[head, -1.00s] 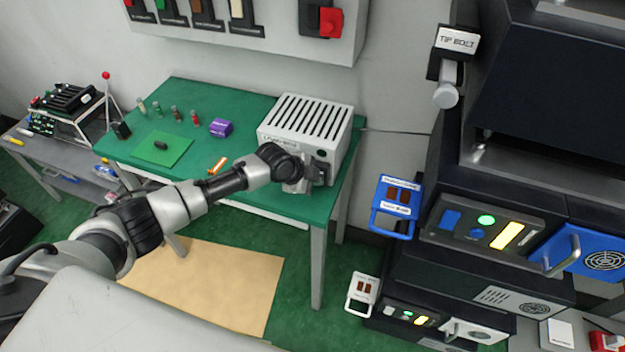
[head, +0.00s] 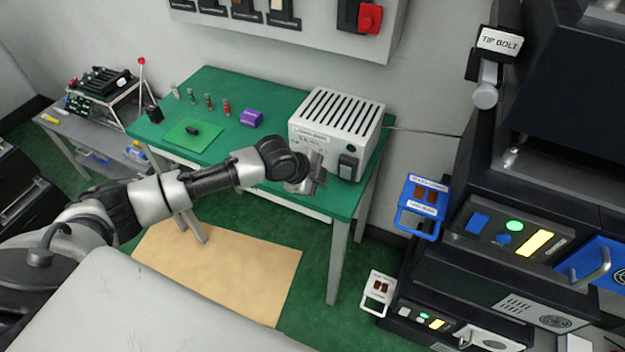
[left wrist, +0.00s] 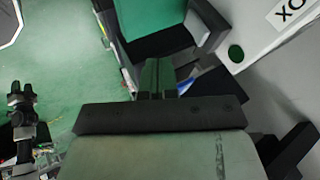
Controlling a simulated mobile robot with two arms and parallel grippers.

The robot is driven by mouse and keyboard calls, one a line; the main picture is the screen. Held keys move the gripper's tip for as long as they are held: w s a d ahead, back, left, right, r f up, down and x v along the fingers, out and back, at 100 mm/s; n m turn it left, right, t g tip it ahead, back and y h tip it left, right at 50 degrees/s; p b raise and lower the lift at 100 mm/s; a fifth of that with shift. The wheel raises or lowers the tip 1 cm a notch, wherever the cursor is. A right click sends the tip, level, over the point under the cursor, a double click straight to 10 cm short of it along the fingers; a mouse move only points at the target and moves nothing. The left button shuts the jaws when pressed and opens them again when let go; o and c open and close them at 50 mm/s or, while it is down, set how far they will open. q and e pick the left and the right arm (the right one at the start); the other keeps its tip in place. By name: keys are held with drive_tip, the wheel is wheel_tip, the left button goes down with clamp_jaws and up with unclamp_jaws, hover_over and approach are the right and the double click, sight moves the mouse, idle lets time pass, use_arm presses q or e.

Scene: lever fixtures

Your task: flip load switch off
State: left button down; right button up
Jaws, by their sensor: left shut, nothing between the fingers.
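A white slotted box (head: 340,112) stands at the right end of the green table (head: 245,85). Its front carries a dark switch (head: 348,166) and a small green round spot (head: 351,149). The switch's black housing with a grey paddle (left wrist: 208,22) shows in the left wrist view, by the green spot (left wrist: 236,53). I cannot tell the switch's position. My left gripper (head: 308,184) is shut and empty, just left of the switch and in front of the box. Its closed fingertips (left wrist: 159,72) point toward the switch housing, apparently with a gap. My right gripper is out of view.
Small vials (head: 208,101), a purple block (head: 250,118) and a green mat (head: 192,134) lie left of the box. A dark machine with a blue-handled panel (head: 423,205) stands to the right. A wall panel with a red knob (head: 369,18) hangs above.

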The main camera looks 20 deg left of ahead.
use_arm(q)
drive_tip(key=v, duration=0.3)
drive_tip(key=shift+s+f, duration=0.2)
drive_tip(key=shift+s, duration=0.05)
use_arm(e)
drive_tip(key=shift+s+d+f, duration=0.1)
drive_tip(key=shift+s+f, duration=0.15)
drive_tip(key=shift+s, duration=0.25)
use_arm(q)
drive_tip(key=shift+s, duration=0.1)
